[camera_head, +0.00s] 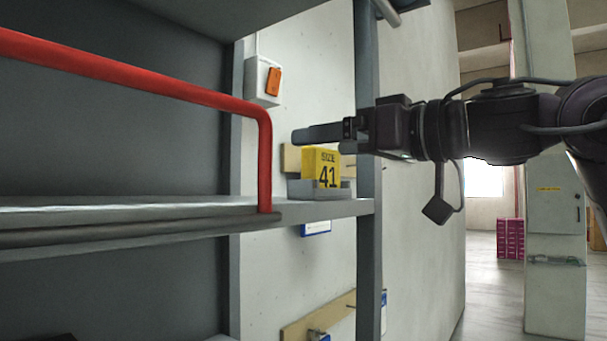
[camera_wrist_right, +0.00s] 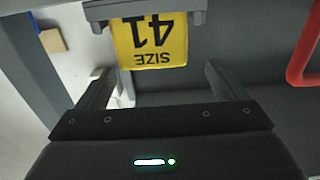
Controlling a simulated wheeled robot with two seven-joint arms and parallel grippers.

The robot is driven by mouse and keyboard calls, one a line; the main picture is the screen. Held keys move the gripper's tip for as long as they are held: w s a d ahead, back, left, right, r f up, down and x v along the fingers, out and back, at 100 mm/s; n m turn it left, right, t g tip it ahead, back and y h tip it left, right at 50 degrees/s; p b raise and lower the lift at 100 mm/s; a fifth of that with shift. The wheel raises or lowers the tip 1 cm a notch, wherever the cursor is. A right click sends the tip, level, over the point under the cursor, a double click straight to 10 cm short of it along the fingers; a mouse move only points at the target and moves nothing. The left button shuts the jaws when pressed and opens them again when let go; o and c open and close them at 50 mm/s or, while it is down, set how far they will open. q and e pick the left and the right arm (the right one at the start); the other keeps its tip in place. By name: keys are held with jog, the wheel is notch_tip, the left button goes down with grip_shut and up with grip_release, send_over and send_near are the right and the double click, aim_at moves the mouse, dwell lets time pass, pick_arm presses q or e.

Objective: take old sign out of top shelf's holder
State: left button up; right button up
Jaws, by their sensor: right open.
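The old sign (camera_head: 321,167) is a yellow card reading "SIZE 41". It stands upright in a grey holder (camera_head: 318,192) at the right end of the shelf. In the right wrist view the sign (camera_wrist_right: 151,42) shows upside down, its lower edge in the holder (camera_wrist_right: 100,12). My right gripper (camera_head: 318,138) comes in from the right, its fingers near the sign's upper edge. In the wrist view the right gripper (camera_wrist_right: 155,80) is open, its two fingers apart and the sign ahead between them, with no visible contact. My left gripper is not in view.
A red rail (camera_head: 264,150) runs along the shelf (camera_head: 130,215) left of the holder. A grey upright post (camera_head: 367,255) stands just right of it. A white box with an orange switch (camera_head: 273,82) is on the wall behind.

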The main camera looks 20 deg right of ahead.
aim_at(302, 152)
jog(key=w+p, duration=0.1)
jog(key=p, duration=0.1)
jog(key=shift+w+a+p, duration=0.15)
jog(key=shift+w+p, duration=0.15)
jog(key=shift+w, duration=0.1)
jog(key=x, duration=0.1)
jog(key=p+x, duration=0.1)
jog(key=x, duration=0.2)
jog(key=shift+w+a+f, duration=0.1)
jog(key=shift+a+f, duration=0.15)
jog(key=shift+f, duration=0.1)
jog(key=shift+s+d, duration=0.25)
jog(key=shift+s, duration=0.05)
jog(key=shift+c, duration=0.3)
jog(key=shift+d, duration=0.1)
jog(key=shift+c, duration=1.1)
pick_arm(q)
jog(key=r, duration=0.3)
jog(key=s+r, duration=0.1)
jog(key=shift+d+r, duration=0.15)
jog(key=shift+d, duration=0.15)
pick_arm(e)
jog(key=shift+w, duration=0.1)
jog(key=c, duration=0.8)
jog(key=shift+r, duration=0.1)
